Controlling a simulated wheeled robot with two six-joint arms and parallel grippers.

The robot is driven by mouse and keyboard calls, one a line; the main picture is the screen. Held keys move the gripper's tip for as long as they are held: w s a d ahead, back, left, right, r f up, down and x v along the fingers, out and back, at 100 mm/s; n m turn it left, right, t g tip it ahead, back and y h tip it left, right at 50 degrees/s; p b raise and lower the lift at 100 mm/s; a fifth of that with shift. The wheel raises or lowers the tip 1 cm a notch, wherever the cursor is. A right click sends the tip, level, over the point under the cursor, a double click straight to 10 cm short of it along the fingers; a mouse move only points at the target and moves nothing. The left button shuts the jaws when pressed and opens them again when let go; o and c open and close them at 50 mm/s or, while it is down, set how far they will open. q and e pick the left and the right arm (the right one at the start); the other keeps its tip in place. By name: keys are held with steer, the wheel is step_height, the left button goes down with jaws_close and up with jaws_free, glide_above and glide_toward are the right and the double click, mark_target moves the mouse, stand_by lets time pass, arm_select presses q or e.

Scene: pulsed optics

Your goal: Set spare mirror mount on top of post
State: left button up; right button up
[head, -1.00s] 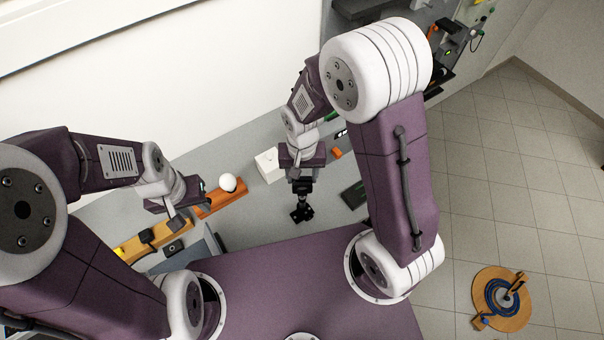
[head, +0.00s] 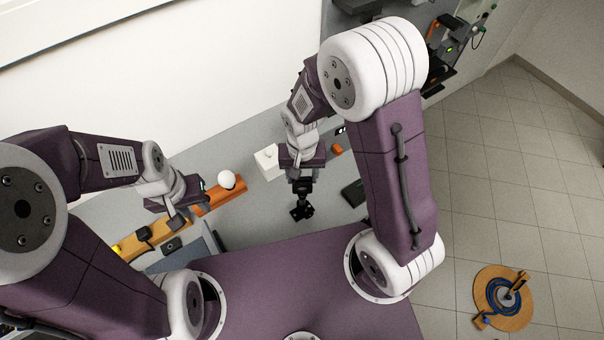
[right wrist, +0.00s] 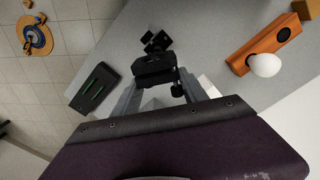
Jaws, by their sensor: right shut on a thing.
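My right gripper (head: 302,183) is shut on the spare mirror mount (right wrist: 153,70), a black block with a small knob at its side. In the right wrist view the gripper's grey fingers (right wrist: 152,100) stand on both sides of it. Just beyond the mount, a smaller black piece (right wrist: 157,41) shows above the grey bench; it also shows below the gripper in the head view (head: 302,211). I cannot tell whether this piece is the post's base or part of the mount, or whether they touch. No post shaft is visible. My left gripper (head: 178,219) is over the bench at left, its jaws unclear.
An orange block (head: 222,196) carries a white ball (head: 227,180). A white box (head: 267,162) stands behind the right gripper. A dark flat case (right wrist: 95,88) with green strips lies on the bench (right wrist: 203,40). A round wooden board (head: 503,298) with blue cable is on the floor.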

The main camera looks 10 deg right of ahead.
steer(key=shift+f, duration=0.2)
steer(key=o, duration=1.6)
steer(key=shift+r, duration=0.1)
steer(key=shift+o, duration=0.2)
step_height(320, 180, up, 9)
steer(key=shift+s+r+b, duration=0.1)
steer(key=shift+b, duration=0.6)
steer(key=shift+r+p, duration=0.5)
steer(key=shift+p, duration=0.05)
step_height(320, 180, up, 3)
steer(key=p, duration=0.3)
steer(key=shift+f, duration=0.1)
